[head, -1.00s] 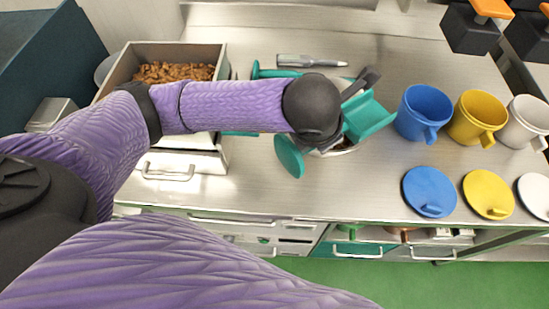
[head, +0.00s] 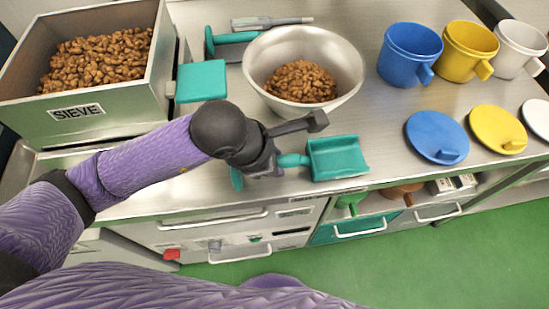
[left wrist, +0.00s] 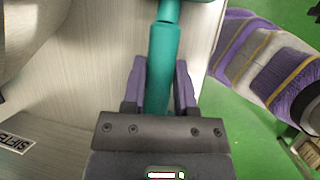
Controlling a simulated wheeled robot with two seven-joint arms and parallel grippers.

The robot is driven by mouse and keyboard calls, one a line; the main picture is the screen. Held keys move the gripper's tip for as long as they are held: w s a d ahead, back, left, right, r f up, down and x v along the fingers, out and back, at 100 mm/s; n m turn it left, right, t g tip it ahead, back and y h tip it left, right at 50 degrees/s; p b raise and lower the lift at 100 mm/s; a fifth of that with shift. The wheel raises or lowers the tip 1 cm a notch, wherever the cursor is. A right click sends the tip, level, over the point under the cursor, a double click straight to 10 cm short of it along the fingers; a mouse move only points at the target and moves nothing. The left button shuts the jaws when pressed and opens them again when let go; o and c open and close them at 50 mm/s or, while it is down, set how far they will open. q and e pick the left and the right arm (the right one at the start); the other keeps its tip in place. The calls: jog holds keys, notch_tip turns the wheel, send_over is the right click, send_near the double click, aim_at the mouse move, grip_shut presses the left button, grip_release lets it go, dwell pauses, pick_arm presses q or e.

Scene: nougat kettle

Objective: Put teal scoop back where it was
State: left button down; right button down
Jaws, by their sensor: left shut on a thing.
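My left gripper (head: 282,150) is shut on the handle of the teal scoop (head: 338,158), near the counter's front edge. The scoop's head points right and looks empty. In the left wrist view, the teal handle (left wrist: 163,60) runs between the two fingers of my left gripper (left wrist: 160,90). A small teal part, probably the handle's end, shows below my wrist. The gap between scoop and counter is hard to judge. My right gripper is out of view.
A metal bowl (head: 262,62) of brown nuts stands behind the scoop. The sieve box (head: 110,125), full of nuts, has a teal plate (head: 201,81) beside it. Mugs, including a blue one (head: 408,58), and lids, including a blue one (head: 437,138), stand right.

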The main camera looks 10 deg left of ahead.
pick_arm(q)
jog(key=shift+f, duration=0.1)
jog(key=shift+c, duration=2)
grip_release()
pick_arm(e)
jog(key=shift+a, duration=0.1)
pick_arm(q)
jog(key=shift+r, duration=0.3)
jog(key=p+v, duration=0.3)
jog(key=v, duration=0.8)
jog(key=shift+s+r+p, duration=0.2)
jog(key=shift+r+p, duration=0.1)
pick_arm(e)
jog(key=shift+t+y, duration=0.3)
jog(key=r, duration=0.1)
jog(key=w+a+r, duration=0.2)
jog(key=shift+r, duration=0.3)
pick_arm(q)
jog(key=shift+a, duration=0.15)
